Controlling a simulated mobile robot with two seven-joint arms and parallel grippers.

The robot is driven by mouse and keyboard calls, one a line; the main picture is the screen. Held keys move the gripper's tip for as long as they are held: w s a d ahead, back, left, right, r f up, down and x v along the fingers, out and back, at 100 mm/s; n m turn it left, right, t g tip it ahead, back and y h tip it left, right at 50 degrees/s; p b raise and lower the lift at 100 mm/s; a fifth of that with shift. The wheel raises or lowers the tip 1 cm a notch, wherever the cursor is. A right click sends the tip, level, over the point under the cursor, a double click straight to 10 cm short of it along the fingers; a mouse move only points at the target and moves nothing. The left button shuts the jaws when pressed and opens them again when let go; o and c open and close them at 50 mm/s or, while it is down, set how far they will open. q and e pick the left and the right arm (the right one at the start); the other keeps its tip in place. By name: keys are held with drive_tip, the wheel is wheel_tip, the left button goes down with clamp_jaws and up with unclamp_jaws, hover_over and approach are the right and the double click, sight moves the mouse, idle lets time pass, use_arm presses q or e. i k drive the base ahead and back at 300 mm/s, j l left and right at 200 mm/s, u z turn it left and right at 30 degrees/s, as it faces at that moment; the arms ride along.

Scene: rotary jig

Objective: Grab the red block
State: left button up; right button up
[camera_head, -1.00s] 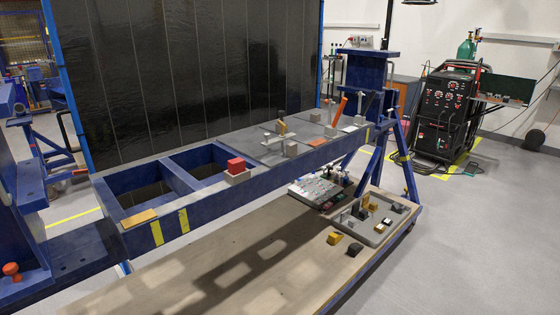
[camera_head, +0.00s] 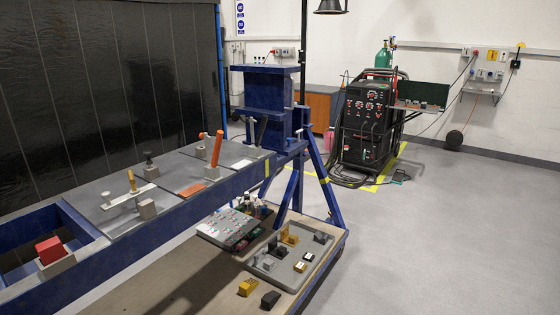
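The red block (camera_head: 50,250) sits in the head view at the lower left. It rests on a grey block (camera_head: 56,268) on the blue frame of the jig (camera_head: 130,252), beside an open bay of that frame. Neither of my grippers shows in the head view, so I cannot see whether they are open or shut.
Grey plates with clamps, one orange-handled (camera_head: 217,148), cover the jig's far part. Below, a wooden board holds a grey tray (camera_head: 262,268) of small blocks, with a yellow block (camera_head: 247,287) and a black block (camera_head: 271,299) outside it. A welding machine (camera_head: 366,125) stands behind. Floor at right is clear.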

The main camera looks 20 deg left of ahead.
sight(50, 250)
drive_tip(key=i+u, duration=0.15)
drive_tip(key=u, duration=0.3)
drive_tip(key=i+l+u, duration=0.15)
drive_tip(key=u, duration=0.3)
drive_tip(key=i+l+u, duration=0.15)
drive_tip(key=u, duration=0.3)
drive_tip(key=i+u, duration=0.1)
drive_tip(key=u, duration=0.35)
drive_tip(key=i+l+u, duration=0.1)
drive_tip(key=u, duration=0.35)
drive_tip(key=i+l+u, duration=0.1)
drive_tip(key=u, duration=0.35)
drive_tip(key=l, duration=0.1)
